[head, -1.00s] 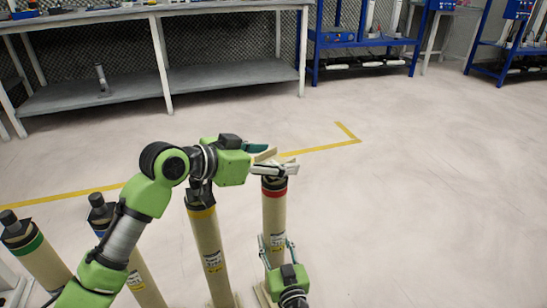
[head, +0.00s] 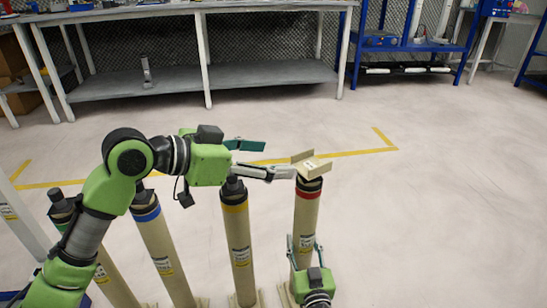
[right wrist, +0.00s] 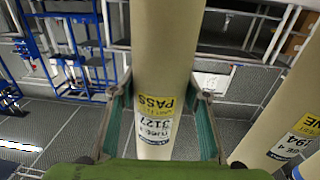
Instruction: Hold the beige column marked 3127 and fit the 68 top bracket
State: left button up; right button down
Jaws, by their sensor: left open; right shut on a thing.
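The beige column marked 3127 (head: 306,212) stands upright with a red band near its top. Its label and yellow PASS sticker show in the right wrist view (right wrist: 157,118). My right gripper (head: 304,246) is shut around this column at its lower label. The beige top bracket (head: 311,166), with raised flanges, lies on the column's black top; its marking is too small to read for certain. My left gripper (head: 279,160) is open just left of the bracket. Its lower grey finger reaches the bracket's left edge; I cannot tell whether they touch.
Beige columns with a yellow band (head: 238,240), a blue band (head: 163,250) and a dark cap (head: 62,208) stand to the left. A grey workbench (head: 180,90) and a blue rack (head: 410,48) are behind. The floor on the right is clear.

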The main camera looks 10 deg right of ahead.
jog(key=c, duration=1.1)
grip_release()
